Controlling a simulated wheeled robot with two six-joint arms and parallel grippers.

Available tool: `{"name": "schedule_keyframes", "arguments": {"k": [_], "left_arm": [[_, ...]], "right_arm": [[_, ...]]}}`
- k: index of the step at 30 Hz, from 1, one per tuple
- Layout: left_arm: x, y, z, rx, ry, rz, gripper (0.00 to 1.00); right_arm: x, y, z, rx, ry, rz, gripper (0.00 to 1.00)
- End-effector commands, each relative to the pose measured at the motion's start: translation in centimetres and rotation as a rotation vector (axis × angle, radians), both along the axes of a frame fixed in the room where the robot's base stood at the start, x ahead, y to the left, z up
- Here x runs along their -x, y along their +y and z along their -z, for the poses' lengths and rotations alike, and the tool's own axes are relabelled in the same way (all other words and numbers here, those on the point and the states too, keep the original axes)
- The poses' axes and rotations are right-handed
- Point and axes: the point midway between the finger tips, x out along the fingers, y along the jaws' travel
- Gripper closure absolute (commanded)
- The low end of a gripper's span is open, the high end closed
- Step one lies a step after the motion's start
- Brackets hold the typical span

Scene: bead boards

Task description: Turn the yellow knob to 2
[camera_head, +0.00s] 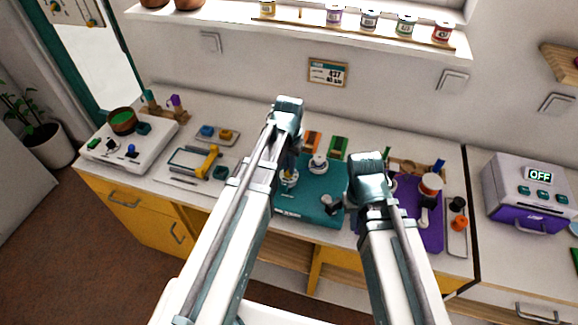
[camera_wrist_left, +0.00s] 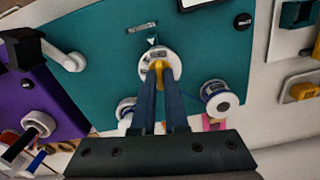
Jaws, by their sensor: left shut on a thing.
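The yellow knob (camera_wrist_left: 158,66) sits on a round white dial (camera_wrist_left: 172,58) on the teal board (camera_wrist_left: 105,40). A small white pointer mark (camera_wrist_left: 152,41) and a grey label (camera_wrist_left: 142,27) lie just beyond the dial; I cannot read the number. My left gripper (camera_wrist_left: 159,76) is shut on the knob, its two dark fingers on either side of it. In the head view, my left gripper (camera_head: 289,176) is over the teal board (camera_head: 315,205), mostly behind its arm. My right gripper (camera_head: 372,188) is near the purple board (camera_head: 428,235); its fingers are hidden.
A white spool (camera_wrist_left: 218,98) stands on the teal board near the fingers. The purple board (camera_wrist_left: 40,105) with a black lever and white handle adjoins it. A white device (camera_head: 130,140) stands far left, and a box with an OFF display (camera_head: 525,195) far right.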

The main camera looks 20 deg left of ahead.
Motion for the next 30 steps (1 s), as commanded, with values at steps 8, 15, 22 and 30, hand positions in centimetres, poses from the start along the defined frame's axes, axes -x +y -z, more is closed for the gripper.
{"name": "schedule_keyframes", "arguments": {"k": [8, 15, 22, 30], "left_arm": [[0.01, 0.0, 0.01, 0.0, 0.0, 0.258, 1.0], [0.01, 0.0, 0.01, 0.0, 0.0, 0.486, 1.0], [0.01, -0.01, 0.01, 0.0, 0.0, 0.704, 1.0], [0.02, -0.01, 0.01, 0.0, 0.0, 0.958, 1.0]], "right_arm": [[0.0, 0.0, 0.01, 0.0, 0.0, 0.0, 0.93], [0.0, 0.0, 0.01, 0.0, 0.0, 0.0, 0.93], [0.0, 0.0, 0.01, 0.0, 0.0, 0.0, 0.93], [0.0, 0.0, 0.01, 0.0, 0.0, 0.0, 0.93]]}}
